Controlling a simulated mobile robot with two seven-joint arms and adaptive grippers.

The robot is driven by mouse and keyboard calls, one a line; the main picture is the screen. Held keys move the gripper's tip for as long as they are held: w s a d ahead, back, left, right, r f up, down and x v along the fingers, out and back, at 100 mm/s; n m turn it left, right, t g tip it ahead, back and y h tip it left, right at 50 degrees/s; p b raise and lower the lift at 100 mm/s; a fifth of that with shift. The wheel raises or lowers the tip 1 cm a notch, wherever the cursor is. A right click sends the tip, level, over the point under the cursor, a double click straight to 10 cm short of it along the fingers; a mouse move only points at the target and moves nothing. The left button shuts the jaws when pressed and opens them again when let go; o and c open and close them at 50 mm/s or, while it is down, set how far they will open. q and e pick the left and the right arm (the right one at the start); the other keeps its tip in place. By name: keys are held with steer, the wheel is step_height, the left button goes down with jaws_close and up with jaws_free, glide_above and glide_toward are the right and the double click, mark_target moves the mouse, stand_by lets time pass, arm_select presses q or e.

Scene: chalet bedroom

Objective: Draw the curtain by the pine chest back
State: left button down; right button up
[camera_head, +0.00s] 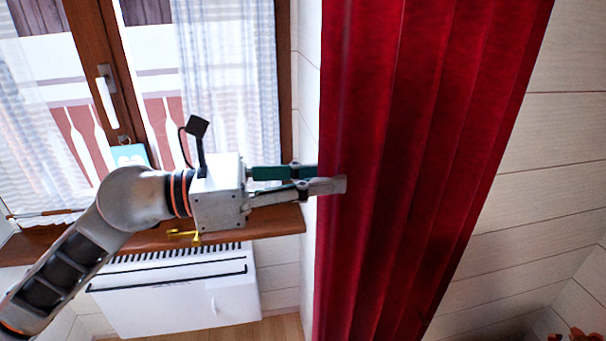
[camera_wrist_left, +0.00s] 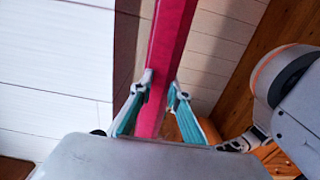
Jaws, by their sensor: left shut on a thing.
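The red curtain (camera_head: 415,150) hangs in folds to the right of the window in the head view. My left gripper (camera_head: 332,178) reaches in from the left and is shut on the curtain's left edge. In the left wrist view the curtain (camera_wrist_left: 166,45) shows as a narrow pink-red strip between the two fingers (camera_wrist_left: 162,90). My right gripper cannot be made out in the head view. The pine chest is not clearly seen; an orange-brown wooden piece shows partly behind the fingers in the left wrist view.
A window with a brown frame (camera_head: 108,70) and sheer checked curtains (camera_head: 228,75) stands behind my left arm. Below are a wooden sill (camera_head: 270,222) and a white radiator (camera_head: 180,300). White plank wall (camera_head: 550,150) lies bare to the right of the red curtain.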

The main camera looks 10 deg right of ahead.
arm_select(q)
steer(key=shift+d, duration=0.1)
steer(key=c, duration=1.9)
jaws_free()
steer(key=a, duration=1.2)
